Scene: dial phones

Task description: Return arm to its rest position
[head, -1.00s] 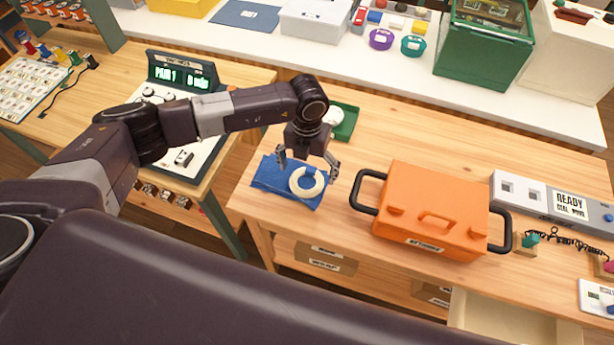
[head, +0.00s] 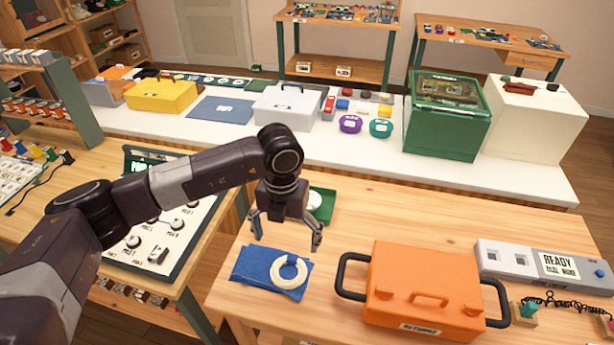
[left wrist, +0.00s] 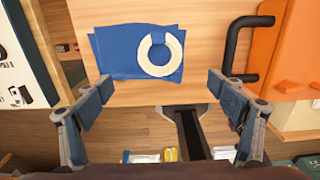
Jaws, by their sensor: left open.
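My left arm comes in from the left in the head view. Its gripper (head: 286,236) is open and empty, pointing down above the near left part of the wooden table. A cream ring (head: 288,272) lies on a blue cloth (head: 246,264) just below and in front of the gripper, apart from it. In the left wrist view the gripper's two fingers (left wrist: 163,100) are spread wide, and the ring (left wrist: 174,68) lies on the cloth (left wrist: 108,50) beyond them. My right gripper is not in view.
An orange case (head: 425,278) with black handles stands right of the cloth. A green tray (head: 322,214) with a white round thing sits behind the gripper. A panel with dials (head: 165,235) stands on the left table. A white counter (head: 420,165) runs behind.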

